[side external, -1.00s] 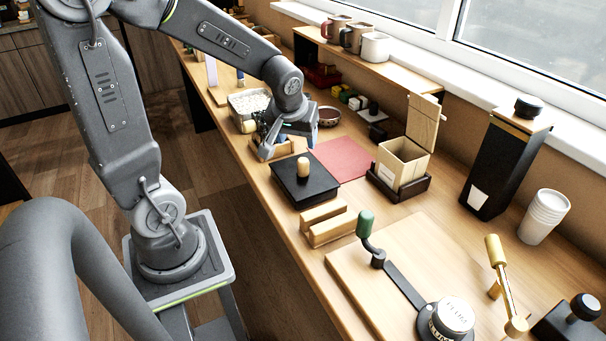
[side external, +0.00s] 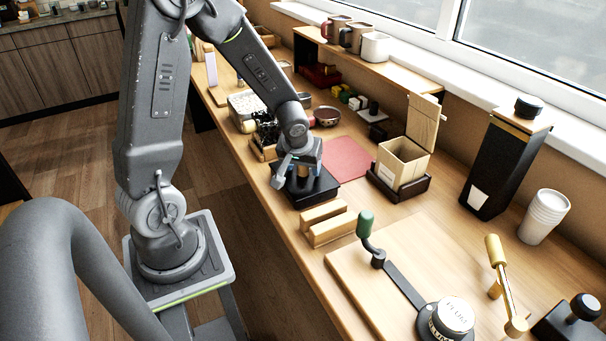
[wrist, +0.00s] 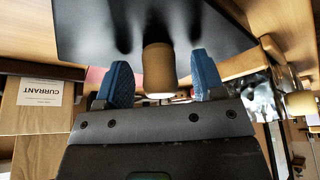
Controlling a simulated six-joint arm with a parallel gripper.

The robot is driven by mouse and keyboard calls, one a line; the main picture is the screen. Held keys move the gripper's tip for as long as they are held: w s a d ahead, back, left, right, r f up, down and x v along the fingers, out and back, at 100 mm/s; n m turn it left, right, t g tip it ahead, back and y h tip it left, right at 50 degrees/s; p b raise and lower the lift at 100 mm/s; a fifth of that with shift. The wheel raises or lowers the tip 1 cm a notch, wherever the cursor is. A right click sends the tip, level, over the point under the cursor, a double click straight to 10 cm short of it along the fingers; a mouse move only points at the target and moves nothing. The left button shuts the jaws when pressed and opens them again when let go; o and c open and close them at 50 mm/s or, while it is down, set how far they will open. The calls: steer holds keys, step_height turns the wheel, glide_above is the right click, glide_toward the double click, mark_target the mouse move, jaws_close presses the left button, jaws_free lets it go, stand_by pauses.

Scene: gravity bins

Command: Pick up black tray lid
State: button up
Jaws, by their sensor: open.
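The black tray lid (side external: 318,193) lies flat on its tray on the wooden counter in the side view, partly hidden behind my gripper. In the wrist view the dark lid (wrist: 100,28) fills the upper middle. Its light wooden knob (wrist: 158,66) stands between my two blue fingertips. My gripper (side external: 299,180) is right over the lid in the side view. In the wrist view my gripper (wrist: 165,78) is open, one finger on each side of the knob, with a gap visible on both sides.
A wooden block rack (side external: 328,222) stands just in front of the lid. A red mat (side external: 345,158) lies behind it. An open wooden box (side external: 403,160) stands to the right, its label (wrist: 40,92) showing in the wrist view. A bin of dark items (side external: 264,140) is to the left.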

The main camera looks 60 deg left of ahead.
jaws_close()
stand_by(0.6)
steer(key=shift+r, duration=0.1)
steer(key=shift+r, duration=0.55)
step_height(320, 180, up, 3)
steer(key=shift+r, duration=0.1)
steer(key=s+a+r, duration=0.6)
steer(key=s+a, duration=0.1)
steer(key=s, duration=0.2)
steer(key=shift+a+r, duration=0.25)
steer(key=shift+a, duration=0.05)
